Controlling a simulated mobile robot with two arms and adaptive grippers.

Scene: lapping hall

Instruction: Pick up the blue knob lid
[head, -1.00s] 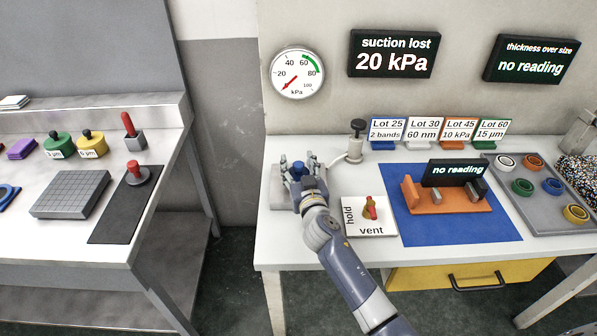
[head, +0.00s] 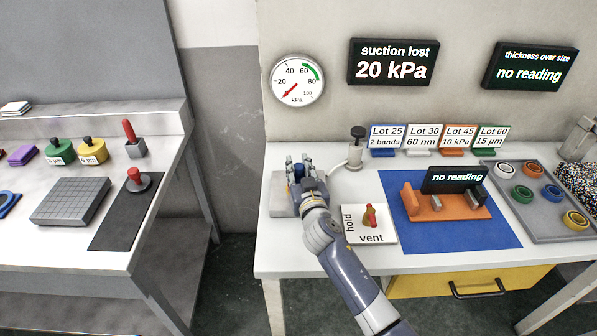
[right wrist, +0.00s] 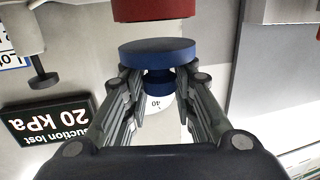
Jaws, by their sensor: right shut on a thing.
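The blue knob lid (right wrist: 157,52) is a round blue disc with a smaller knob. In the right wrist view its knob sits between the two fingers of my right gripper (right wrist: 158,82), which is shut on it. In the head view my right gripper (head: 300,170) is over the grey plate (head: 282,203) at the left end of the white table, and its fingers hide most of the lid. A dark red round body (right wrist: 154,9) shows beyond the disc in the right wrist view, with a narrow gap between them. My left gripper is not in view.
A hold/vent switch (head: 370,217) stands right of the plate. A grey hose fitting with a black knob (head: 357,140) is behind it. An orange gauge block (head: 450,209) sits on a blue mat (head: 420,236). A grey tray (head: 545,225) with several rings is further right.

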